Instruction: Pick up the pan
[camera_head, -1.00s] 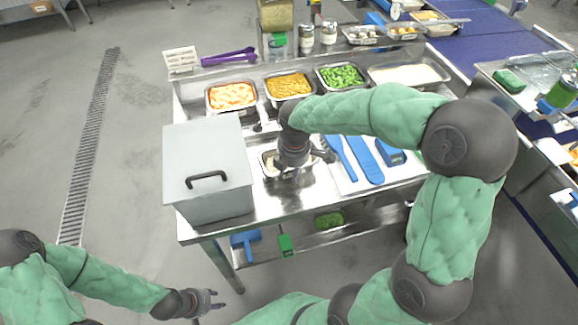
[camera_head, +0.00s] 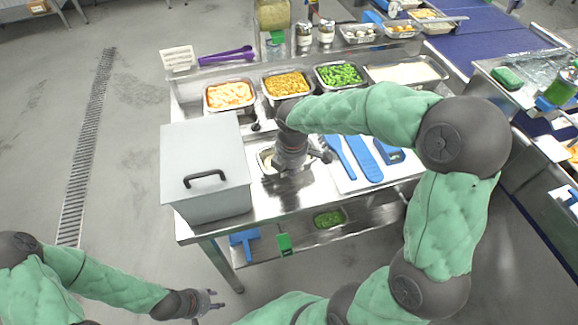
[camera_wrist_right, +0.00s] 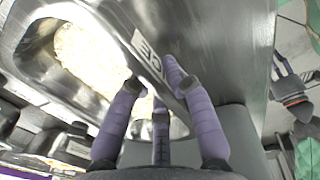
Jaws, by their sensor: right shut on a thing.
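The pan is a small metal pan (camera_head: 264,163) on the steel worktop, mostly hidden by my right gripper in the head view. In the right wrist view the pan (camera_wrist_right: 112,38) holds white rice and has a label on its side, partly covered. My right gripper (camera_head: 304,164) is at the pan's right side. In the wrist view its purple fingers (camera_wrist_right: 160,88) straddle the pan's wall and are shut on it. I cannot tell whether the pan touches the worktop. My left gripper (camera_head: 208,304) is low at the front left, away from the table, with its fingers apart and empty.
A grey lidded box (camera_head: 225,180) stands close left of the pan. Trays of orange food (camera_head: 231,94), yellow food (camera_head: 287,85) and green food (camera_head: 343,76) line the back. Blue utensils (camera_head: 364,158) lie on a white board to the right.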

